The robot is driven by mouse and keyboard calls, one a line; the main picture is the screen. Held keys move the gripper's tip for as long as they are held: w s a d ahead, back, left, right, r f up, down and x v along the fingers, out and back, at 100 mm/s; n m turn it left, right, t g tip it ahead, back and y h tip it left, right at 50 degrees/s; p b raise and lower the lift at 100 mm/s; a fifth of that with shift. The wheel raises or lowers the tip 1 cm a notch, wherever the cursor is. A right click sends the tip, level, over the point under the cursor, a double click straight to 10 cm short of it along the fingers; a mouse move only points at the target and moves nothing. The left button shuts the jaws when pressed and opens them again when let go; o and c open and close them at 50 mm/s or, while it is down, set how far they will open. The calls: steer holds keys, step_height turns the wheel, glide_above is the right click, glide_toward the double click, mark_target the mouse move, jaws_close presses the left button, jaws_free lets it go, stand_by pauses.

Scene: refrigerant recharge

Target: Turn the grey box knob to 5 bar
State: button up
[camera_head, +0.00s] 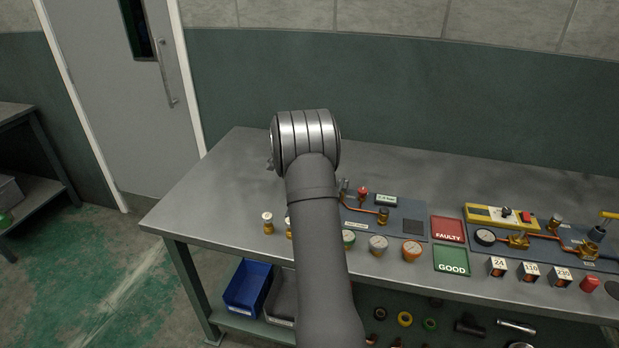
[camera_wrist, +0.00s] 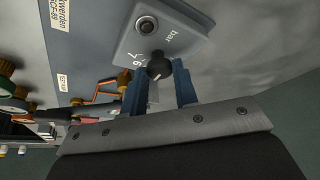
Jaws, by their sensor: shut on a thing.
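In the wrist view the grey box (camera_wrist: 188,33) shows at the top, with "bar" and a few scale figures printed on its face. Its dark round knob (camera_wrist: 160,67) sits between the two blue fingers of my gripper (camera_wrist: 161,84). The gripper is shut on the knob. The pointer setting cannot be read from here. In the head view my arm hides the gripper, the grey box and the knob.
The workbench (camera_head: 225,185) carries a blue-grey panel with copper pipe, a red FAULTY pad (camera_head: 447,229), a green GOOD pad (camera_head: 451,261) and a yellow meter (camera_head: 490,214). Several coloured caps stand along the front. The bench's left end is mostly clear.

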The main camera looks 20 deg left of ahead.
steer(key=o, duration=1)
steer(key=v, duration=1.7)
steer(key=shift+r, duration=0.2)
steer(key=shift+f, duration=0.1)
steer(key=x, duration=1.7)
steer(key=shift+f, duration=0.15)
